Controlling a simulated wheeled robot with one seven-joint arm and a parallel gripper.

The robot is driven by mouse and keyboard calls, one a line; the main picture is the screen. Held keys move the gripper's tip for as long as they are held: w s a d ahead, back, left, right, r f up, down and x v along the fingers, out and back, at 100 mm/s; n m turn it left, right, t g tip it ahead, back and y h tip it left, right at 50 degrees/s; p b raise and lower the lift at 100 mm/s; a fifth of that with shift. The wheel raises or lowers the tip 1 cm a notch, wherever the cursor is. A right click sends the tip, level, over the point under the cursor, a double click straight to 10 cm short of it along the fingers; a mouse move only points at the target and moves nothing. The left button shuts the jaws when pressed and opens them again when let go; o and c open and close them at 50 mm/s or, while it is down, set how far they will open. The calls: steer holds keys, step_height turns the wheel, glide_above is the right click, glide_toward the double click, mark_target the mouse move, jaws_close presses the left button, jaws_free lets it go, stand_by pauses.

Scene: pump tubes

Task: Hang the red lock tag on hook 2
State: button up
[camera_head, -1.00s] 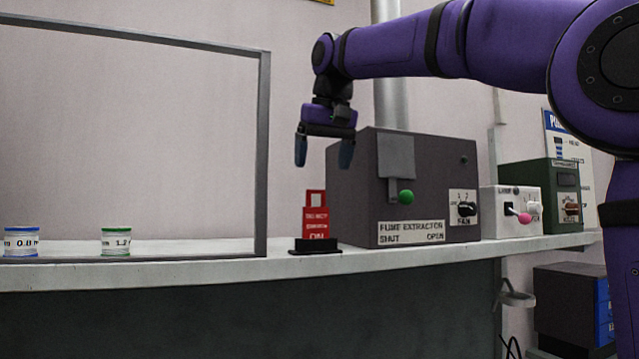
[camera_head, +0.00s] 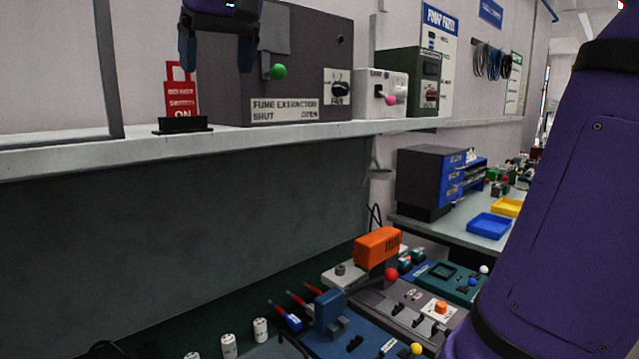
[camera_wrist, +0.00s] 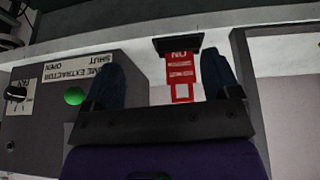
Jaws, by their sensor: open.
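The red lock tag (camera_head: 180,98) stands upright in a small black base (camera_head: 182,126) on the white shelf, left of the grey fume extractor box. It has a square loop at its top and white lettering. My gripper (camera_head: 217,52) is open and empty, its fingers pointing down, above and to the right of the tag in the head view. In the wrist view, the tag (camera_wrist: 181,72) appears upside down between the open fingers (camera_wrist: 160,75), nearer the right-hand finger. I cannot make out hook 2 in these frames.
The fume extractor box (camera_head: 300,75), with a green knob (camera_head: 279,71), stands close right of the tag. A grey frame post (camera_head: 108,70) stands to the left. Below right, a bench holds an orange device (camera_head: 378,247) and several tools. Cable coils (camera_head: 490,62) hang on the far wall.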

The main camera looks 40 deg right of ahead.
steer(key=s+d+f, duration=0.2)
steer(key=s+f, duration=0.6)
steer(key=f, duration=0.4)
steer(key=s+d+f, duration=0.3)
steer(key=s+f, duration=0.6)
steer(key=f, duration=0.4)
steer(key=shift+f+t, duration=0.15)
steer(key=shift+t, duration=0.15)
steer(key=shift+o, duration=0.5)
